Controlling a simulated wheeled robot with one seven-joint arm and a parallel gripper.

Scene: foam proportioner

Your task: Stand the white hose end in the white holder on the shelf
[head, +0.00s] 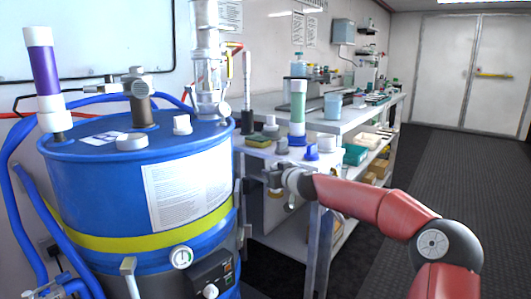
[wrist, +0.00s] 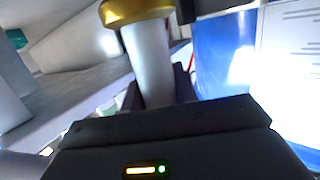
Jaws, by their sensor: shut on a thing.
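My gripper (wrist: 158,90) is shut on a pale, smooth cylinder (wrist: 152,62) with a gold collar at its top in the wrist view; it looks like the white hose end. In the head view my gripper (head: 273,179) is beside the front of the shelf, below its top, and the held part is mostly hidden there. A short white cylinder (head: 326,143) on the shelf top looks like the white holder. It stands right of and above my gripper in the picture, apart from it.
A green tube with white ends (head: 297,108) stands upright in a blue base on the shelf. A large blue drum (head: 130,185) stands left. The floor at right (head: 450,150) is clear.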

